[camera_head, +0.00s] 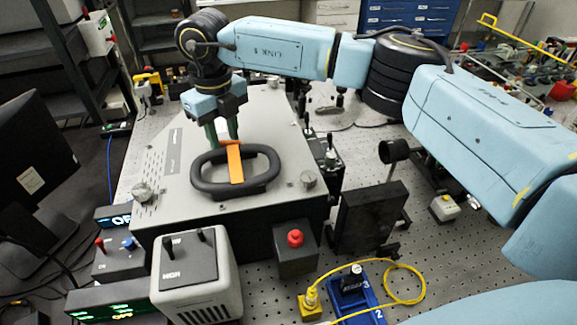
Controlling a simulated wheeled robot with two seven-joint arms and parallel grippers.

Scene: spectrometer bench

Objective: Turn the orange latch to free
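The orange latch (236,166) lies across the black oval ring handle (262,178) on top of the grey spectrometer housing (165,190). Its long bar points toward the front of the bench, and a short orange part shows at its far end. My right gripper (223,141) reaches down from above, its two dark green fingers apart at the latch's far end. The fingertips overlap that end in the picture. I cannot tell whether they press on it or only stand around it. My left gripper is not in view.
A grey box with black switches (190,258) and a red button box (295,239) stand in front of the housing. A black upright plate (370,217), a yellow cable (408,268) and a blue block (358,290) are at right. A monitor (35,165) stands at left.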

